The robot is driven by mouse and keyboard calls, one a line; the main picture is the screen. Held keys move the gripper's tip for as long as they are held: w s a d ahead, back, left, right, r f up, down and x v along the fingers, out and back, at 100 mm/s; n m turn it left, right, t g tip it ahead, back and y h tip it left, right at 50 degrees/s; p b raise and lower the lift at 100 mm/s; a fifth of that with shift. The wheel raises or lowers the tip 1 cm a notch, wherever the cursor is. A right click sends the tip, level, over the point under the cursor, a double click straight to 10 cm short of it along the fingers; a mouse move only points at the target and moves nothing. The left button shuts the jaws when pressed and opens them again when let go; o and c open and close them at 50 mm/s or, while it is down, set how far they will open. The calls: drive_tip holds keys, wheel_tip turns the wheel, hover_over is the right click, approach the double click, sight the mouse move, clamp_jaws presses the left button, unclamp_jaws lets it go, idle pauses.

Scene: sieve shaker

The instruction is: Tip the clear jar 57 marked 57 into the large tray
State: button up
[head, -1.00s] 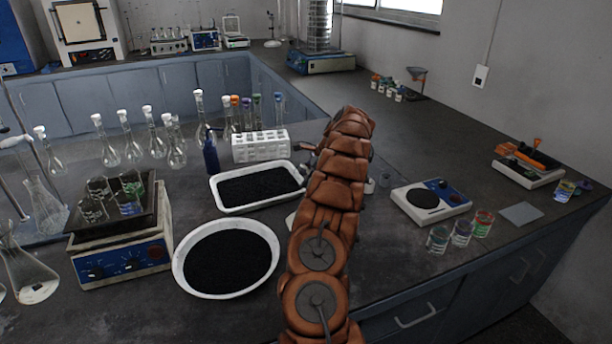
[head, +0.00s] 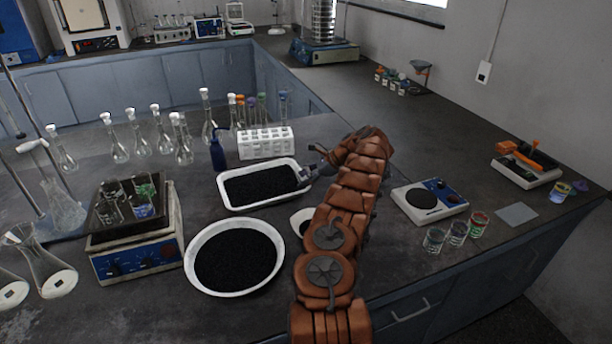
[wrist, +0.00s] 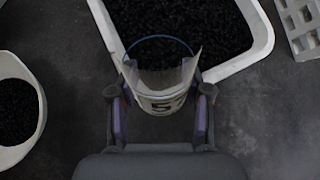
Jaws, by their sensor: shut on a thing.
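A clear jar (wrist: 157,78) with a pale label is held between my gripper's fingers in the wrist view. Only part of the label's number shows, a dark figure like a 5. My gripper (wrist: 161,98) is shut on the jar's sides. The jar overlaps the near edge of a white rectangular tray (wrist: 235,71) holding black grains. In the head view this tray (head: 228,205) lies left of my gripper (head: 316,170), which is at its right end. The jar's tilt and contents are hard to tell.
A round white pan (head: 196,272) of black grains stands in front of the tray. A small white dish (head: 295,217) is partly behind my arm. A white rack (head: 265,143) and blue bottle (head: 217,154) stand behind.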

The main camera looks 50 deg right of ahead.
drive_tip(key=shift+a+t+y+p, duration=0.25)
drive_tip(key=shift+t+y+p, duration=0.05)
drive_tip(key=shift+y+p, duration=0.25)
drive_tip(key=shift+w+a+f+m+t+y+b, duration=0.1)
drive_tip(key=shift+w+a+m+t+y+b, duration=0.15)
drive_tip(key=shift+t+y+b, duration=0.25)
drive_tip(key=shift+f+b, duration=0.2)
drive_tip(key=shift+b, duration=0.45)
drive_tip(key=shift+w+a+r+t+y+b, duration=0.15)
drive_tip(key=shift+a+t+y+b, duration=0.2)
drive_tip(key=shift+b, duration=0.7)
drive_tip(key=shift+a+r, duration=0.1)
drive_tip(key=shift+r, duration=0.2)
